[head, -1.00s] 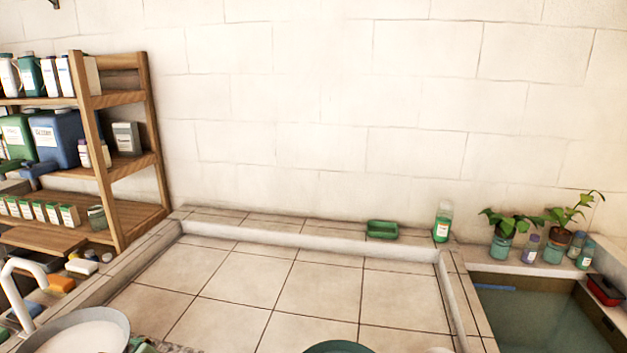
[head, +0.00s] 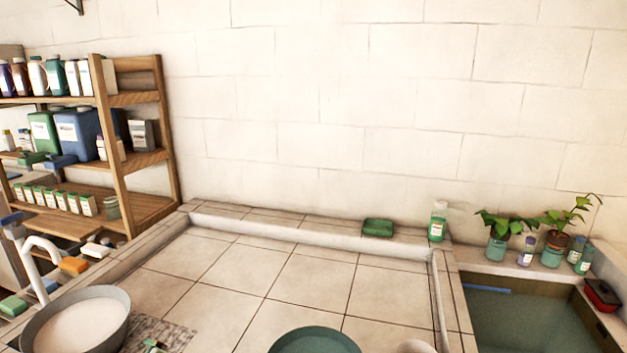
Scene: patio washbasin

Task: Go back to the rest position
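Neither of my grippers is in the head view, and no part of my arms shows clearly. The tiled basin floor (head: 270,270) lies ahead, with a teal bowl (head: 315,341) at the bottom middle, cut by the picture's edge. A grey basin (head: 82,320) with pale contents stands at the lower left. Whether either gripper holds anything is hidden.
A wooden shelf (head: 118,150) with bottles and boxes stands at the left. A green soap dish (head: 378,228), a bottle (head: 437,222) and potted plants (head: 505,233) line the back ledge. A water trough (head: 530,320) is at the right. The middle tiles are clear.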

